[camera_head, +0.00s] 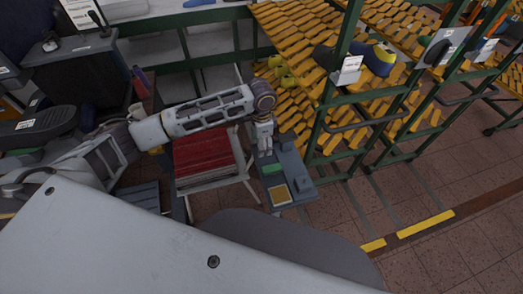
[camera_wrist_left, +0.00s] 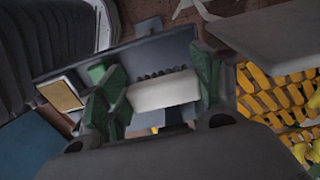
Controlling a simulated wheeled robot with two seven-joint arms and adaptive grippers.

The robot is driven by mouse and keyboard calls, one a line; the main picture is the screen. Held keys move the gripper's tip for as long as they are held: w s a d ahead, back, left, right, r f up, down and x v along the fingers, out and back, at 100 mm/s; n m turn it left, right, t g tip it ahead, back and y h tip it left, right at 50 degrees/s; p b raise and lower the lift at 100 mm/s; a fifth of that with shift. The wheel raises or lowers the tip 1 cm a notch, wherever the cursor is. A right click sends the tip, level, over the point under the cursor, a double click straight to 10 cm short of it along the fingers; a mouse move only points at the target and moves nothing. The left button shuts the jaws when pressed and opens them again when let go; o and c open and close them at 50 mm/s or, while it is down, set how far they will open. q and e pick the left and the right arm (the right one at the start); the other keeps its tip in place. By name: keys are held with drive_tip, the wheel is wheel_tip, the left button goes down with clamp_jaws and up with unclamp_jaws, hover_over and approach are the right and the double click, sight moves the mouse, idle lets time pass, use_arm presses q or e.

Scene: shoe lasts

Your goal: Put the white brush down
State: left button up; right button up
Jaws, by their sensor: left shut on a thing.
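My left gripper (camera_head: 265,150) is over the far end of a small grey stand (camera_head: 303,186) in the head view. In the left wrist view, the two green-padded fingers of the left gripper (camera_wrist_left: 158,94) are shut on the white brush (camera_wrist_left: 165,90). The brush shows as a pale block lying across between the fingers, with a row of dark bristle tufts along one edge. The grey stand top (camera_wrist_left: 110,58) lies behind it; I cannot tell whether the brush touches it. The brush is not clear in the head view. My right gripper is not in view.
A yellow pad (camera_head: 279,195) and a green piece (camera_head: 273,168) lie on the stand. Green racks (camera_head: 325,120) with yellow slats stand close on the right. Open tiled floor (camera_head: 430,190) is farther right.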

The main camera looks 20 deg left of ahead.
use_arm(q)
wheel_tip(320, 180, down, 4)
drive_tip(key=shift+r, duration=0.2)
drive_tip(key=shift+f, duration=0.65)
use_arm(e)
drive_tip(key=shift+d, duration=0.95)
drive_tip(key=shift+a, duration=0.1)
